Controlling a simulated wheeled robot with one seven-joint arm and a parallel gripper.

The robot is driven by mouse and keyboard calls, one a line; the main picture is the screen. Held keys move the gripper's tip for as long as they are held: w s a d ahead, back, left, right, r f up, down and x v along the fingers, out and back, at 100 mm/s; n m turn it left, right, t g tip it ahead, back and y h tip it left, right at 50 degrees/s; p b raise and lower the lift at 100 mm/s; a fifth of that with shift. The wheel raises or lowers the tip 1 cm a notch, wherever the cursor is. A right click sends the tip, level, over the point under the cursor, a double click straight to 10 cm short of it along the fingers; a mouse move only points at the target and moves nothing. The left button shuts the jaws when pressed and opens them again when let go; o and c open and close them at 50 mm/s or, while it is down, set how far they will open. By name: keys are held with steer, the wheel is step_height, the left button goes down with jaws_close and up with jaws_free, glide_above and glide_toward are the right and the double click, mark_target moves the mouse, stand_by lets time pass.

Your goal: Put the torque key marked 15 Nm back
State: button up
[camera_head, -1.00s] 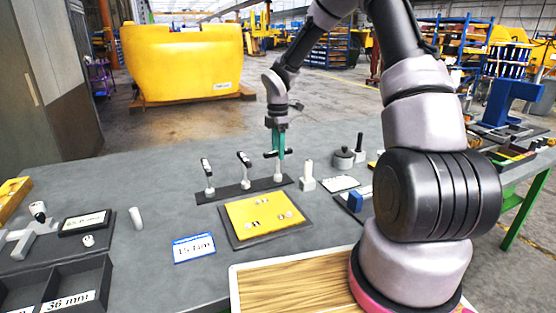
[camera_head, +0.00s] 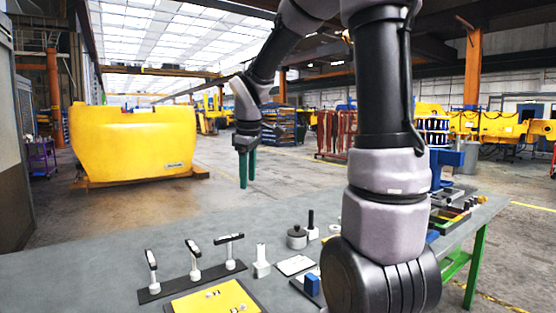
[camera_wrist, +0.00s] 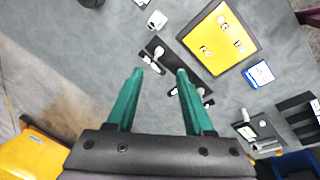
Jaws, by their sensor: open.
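My gripper (camera_head: 247,170) is open and empty, raised above the bench's far side. In the wrist view its two green fingers (camera_wrist: 160,74) stand apart with nothing between them. Below it a dark rack (camera_head: 173,285) holds three T-shaped keys with black bars and white lower parts: a left key (camera_head: 152,270), a middle key (camera_head: 194,260) and a right key (camera_head: 229,250). All three stand in the rack, and the gripper touches none. I cannot read any marking on them. A blue-edged label card (camera_wrist: 258,74) lies on the bench in the wrist view; its text is unreadable now.
A yellow panel (camera_head: 208,299) lies in front of the rack. To the rack's right are a white block with a post (camera_head: 262,264), a grey round weight (camera_head: 297,240) and a white card (camera_head: 295,265). A large yellow casting (camera_head: 130,145) stands beyond the bench.

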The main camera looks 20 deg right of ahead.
steer(key=s+d+r+m+t+y, duration=0.1)
steer(key=s+r+m+t, duration=0.1)
steer(key=s+m, duration=0.5)
steer(key=s+d+r+m+t+y, duration=0.1)
steer(key=s+r+m, duration=0.4)
steer(key=s, duration=0.5)
steer(key=shift+s+r+m+t, duration=0.3)
steer(key=shift+m+t, duration=0.5)
steer(key=shift+m, duration=0.1)
